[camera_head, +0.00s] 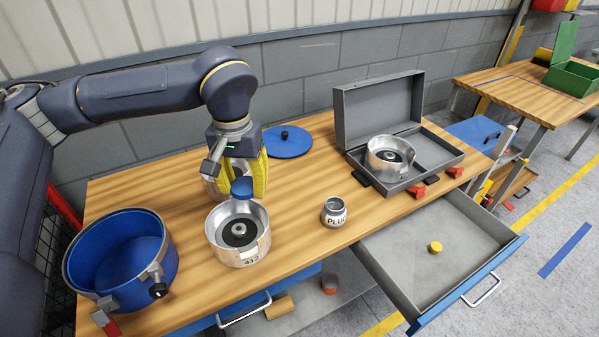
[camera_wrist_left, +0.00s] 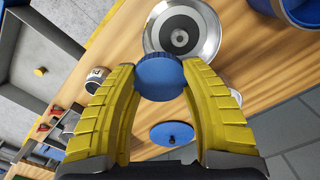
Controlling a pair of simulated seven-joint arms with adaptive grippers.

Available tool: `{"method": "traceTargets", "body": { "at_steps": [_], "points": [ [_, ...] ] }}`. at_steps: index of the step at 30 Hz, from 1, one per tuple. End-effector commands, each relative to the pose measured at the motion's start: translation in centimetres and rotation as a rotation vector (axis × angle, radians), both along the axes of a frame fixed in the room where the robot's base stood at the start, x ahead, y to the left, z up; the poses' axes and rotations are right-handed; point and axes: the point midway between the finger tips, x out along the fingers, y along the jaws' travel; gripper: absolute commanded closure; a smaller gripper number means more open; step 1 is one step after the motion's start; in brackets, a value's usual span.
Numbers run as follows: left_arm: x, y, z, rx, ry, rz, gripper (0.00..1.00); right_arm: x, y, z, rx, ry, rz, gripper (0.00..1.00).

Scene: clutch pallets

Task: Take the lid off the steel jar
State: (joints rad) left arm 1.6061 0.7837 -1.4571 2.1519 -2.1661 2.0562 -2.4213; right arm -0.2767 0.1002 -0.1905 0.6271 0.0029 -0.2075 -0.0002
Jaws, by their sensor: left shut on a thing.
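The steel jar (camera_head: 334,212) is small, round and labelled "PLUG". It stands upright on the wooden workbench, with its top uncovered. It also shows in the left wrist view (camera_wrist_left: 97,78). My left gripper (camera_head: 244,190) has yellow ribbed fingers shut on a small blue lid (camera_head: 241,186). In the left wrist view the lid (camera_wrist_left: 160,75) sits between the fingertips (camera_wrist_left: 161,79), apart from the jar. It is held in the air behind the near metal bowl, to the left of the jar. My right gripper is in neither view.
A metal bowl (camera_head: 262,215) stands below the lid; another is partly hidden behind my gripper. A blue pot (camera_head: 160,232) stands left, and a large blue pot lid (camera_head: 287,141) lies behind. An open grey case (camera_head: 352,122) stands right, above an open drawer (camera_head: 463,213) holding a yellow cap.

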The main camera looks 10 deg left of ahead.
Motion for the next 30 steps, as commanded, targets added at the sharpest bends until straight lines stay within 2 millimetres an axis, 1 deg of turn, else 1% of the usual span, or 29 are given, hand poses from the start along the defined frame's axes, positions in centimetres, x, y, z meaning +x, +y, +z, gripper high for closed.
{"method": "traceTargets", "body": {
  "at_steps": [1, 4, 5, 6, 8, 11, 12, 17, 21, 30],
  "points": [
    [0.0, 0.2, -0.1, 0.000, 0.001, -0.011, 0.91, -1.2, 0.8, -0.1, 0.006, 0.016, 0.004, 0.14],
    [0.0, 0.4, -0.2, 0.000, 0.001, -0.039, 0.91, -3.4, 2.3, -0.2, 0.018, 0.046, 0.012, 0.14],
    [0.1, -0.3, -0.2, 0.001, 0.001, -0.054, 0.91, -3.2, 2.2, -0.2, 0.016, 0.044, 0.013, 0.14],
    [0.6, -1.0, -0.2, 0.002, 0.004, -0.055, 0.91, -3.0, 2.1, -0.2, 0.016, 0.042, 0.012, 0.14],
    [1.6, -1.7, -0.3, 0.003, 0.009, -0.033, 0.91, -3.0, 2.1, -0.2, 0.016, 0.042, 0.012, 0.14],
    [3.5, -2.6, -0.4, 0.002, 0.015, 0.054, 0.91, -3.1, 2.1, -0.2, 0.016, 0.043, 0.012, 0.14],
    [4.3, -2.8, -0.4, 0.002, 0.017, 0.110, 0.91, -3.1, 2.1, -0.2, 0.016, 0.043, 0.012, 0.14],
    [6.7, -3.6, -0.5, 0.004, 0.022, 0.351, 0.91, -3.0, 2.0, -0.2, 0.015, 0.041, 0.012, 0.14],
    [8.7, -4.1, -0.6, 0.006, 0.024, 0.599, 0.91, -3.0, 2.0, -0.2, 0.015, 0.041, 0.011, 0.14],
    [12.3, -4.7, -0.9, 0.012, 0.027, 1.142, 0.91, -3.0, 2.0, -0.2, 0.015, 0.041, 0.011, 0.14]
  ]
}}
